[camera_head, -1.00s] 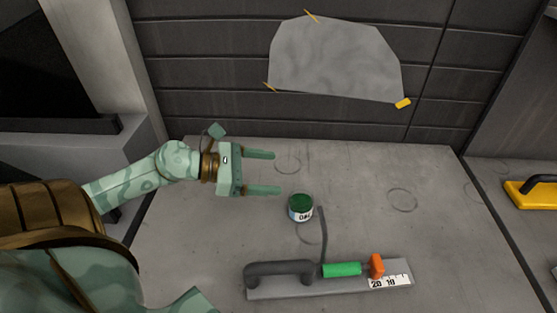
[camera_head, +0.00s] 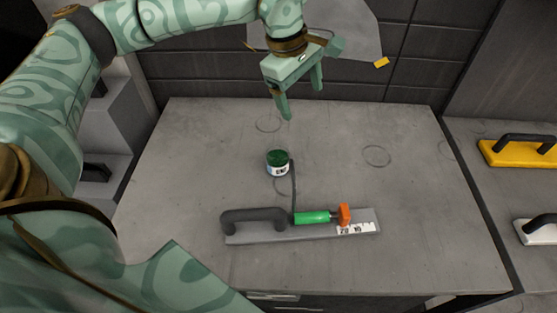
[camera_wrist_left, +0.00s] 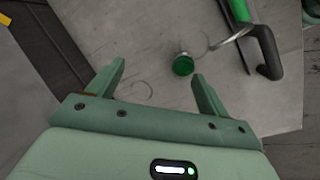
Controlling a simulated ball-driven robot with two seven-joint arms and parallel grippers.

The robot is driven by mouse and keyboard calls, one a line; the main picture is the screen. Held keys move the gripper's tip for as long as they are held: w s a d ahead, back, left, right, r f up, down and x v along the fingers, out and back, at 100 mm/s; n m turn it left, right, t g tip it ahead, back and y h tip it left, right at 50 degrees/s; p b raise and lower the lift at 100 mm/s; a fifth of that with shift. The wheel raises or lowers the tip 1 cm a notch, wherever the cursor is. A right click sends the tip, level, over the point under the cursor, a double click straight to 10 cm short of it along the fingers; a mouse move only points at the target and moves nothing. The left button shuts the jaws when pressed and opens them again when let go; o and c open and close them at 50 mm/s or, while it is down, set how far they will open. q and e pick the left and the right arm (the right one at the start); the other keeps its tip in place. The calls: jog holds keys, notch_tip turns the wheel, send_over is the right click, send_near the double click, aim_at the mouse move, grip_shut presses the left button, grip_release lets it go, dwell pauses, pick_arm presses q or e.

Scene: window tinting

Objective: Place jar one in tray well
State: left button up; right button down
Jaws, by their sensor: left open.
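A small jar (camera_head: 277,163) with a green top and a white label stands upright on the grey table, behind the grey tool. In the left wrist view the jar (camera_wrist_left: 183,65) shows beyond and between my open fingertips. My left gripper (camera_head: 301,98) is open and empty, above the back of the table, with its fingers pointing down. It is apart from the jar. In the left wrist view its two fingers (camera_wrist_left: 158,70) are spread wide. I cannot make out a tray well for certain. My right gripper is not in view.
A long grey tool (camera_head: 300,229) with a dark handle, green grip and orange block lies in front of the jar. Faint rings mark the table (camera_head: 430,215). A yellow handled tool (camera_head: 518,152) and a white one (camera_head: 537,229) lie to the right.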

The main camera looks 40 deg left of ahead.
aim_at(278, 150)
pick_arm(q)
jog(key=s+a+f+b, duration=0.1)
jog(key=f, duration=0.3)
jog(key=s+a+f+n+g+y+b, duration=0.1)
jog(key=f, duration=0.4)
jog(key=s+a+f+g+b, duration=0.1)
jog(key=f, duration=0.3)
jog(key=shift+s+a+f+y, duration=0.1)
jog(key=shift+a+f+y, duration=0.05)
jog(key=shift+f+y, duration=0.25)
notch_tip(278, 150, down, 6)
jog(key=shift+r+b, duration=0.15)
jog(key=shift+b, duration=1.05)
jog(key=shift+r, duration=0.15)
jog(key=shift+c, duration=0.9)
jog(key=c, duration=1)
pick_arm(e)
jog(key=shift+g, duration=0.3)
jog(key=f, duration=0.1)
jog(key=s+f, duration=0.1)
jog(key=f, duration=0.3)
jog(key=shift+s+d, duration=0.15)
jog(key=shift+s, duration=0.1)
